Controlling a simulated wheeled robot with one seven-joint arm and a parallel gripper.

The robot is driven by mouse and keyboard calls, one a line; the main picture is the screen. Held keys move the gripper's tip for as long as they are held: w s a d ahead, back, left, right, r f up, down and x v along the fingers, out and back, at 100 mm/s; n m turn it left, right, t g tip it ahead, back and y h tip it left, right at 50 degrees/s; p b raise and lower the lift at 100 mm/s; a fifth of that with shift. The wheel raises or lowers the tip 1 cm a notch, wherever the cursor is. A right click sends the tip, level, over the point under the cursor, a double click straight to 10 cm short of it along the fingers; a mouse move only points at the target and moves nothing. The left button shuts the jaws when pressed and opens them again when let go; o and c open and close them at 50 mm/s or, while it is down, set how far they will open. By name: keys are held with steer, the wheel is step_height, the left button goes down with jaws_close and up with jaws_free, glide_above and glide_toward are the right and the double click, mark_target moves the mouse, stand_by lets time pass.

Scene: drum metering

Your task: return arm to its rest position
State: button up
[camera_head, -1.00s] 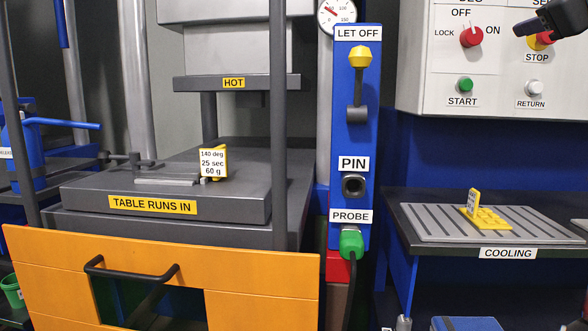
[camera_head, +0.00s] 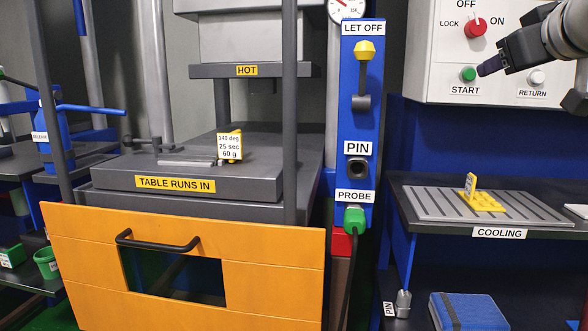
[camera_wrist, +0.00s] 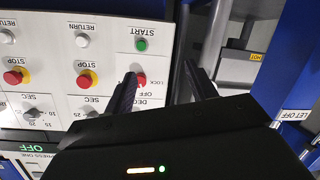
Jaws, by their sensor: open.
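My gripper (camera_head: 488,69) is at the upper right of the head view, in front of the white control panel (camera_head: 433,67), with its tip pointing left beside the green START button (camera_head: 468,73). In the wrist view the two dark fingers of my gripper (camera_wrist: 163,84) are spread apart, with nothing between them. The panel also shows there upside down (camera_wrist: 60,70), with the green START button (camera_wrist: 141,45) beyond the fingers. A red LOCK/ON knob (camera_head: 475,28) is above the gripper in the head view. Whether the gripper touches the panel cannot be told.
A blue post (camera_head: 353,185) carries the LET OFF lever, PIN socket and green PROBE plug. The COOLING shelf (camera_head: 425,218) with a yellow piece (camera_head: 484,201) lies below the panel. The press table (camera_head: 190,181) and orange guard (camera_head: 80,240) stand left.

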steer(key=a+f+m+g+y+p, duration=0.1)
steer(key=a+f+g+y+p, duration=0.15)
steer(key=a+f, duration=0.75)
steer(key=s+a+f+g, duration=0.2)
steer(key=s+a+f, duration=0.2)
steer(key=f, duration=0.6)
steer(key=s+a+f+g+p, duration=0.1)
steer(key=s+a+f+g, duration=0.1)
steer(key=s+f, duration=0.5)
steer(key=s+a+f+m+g, duration=0.1)
steer(key=s+a+f+g, duration=0.2)
steer(key=f, duration=1.2)
steer(key=s+a, duration=0.2)
steer(key=shift+s+a+p, duration=0.25)
steer(key=shift+a+p, duration=0.1)
steer(key=shift+r, duration=0.1)
steer(key=shift+c, duration=0.2)
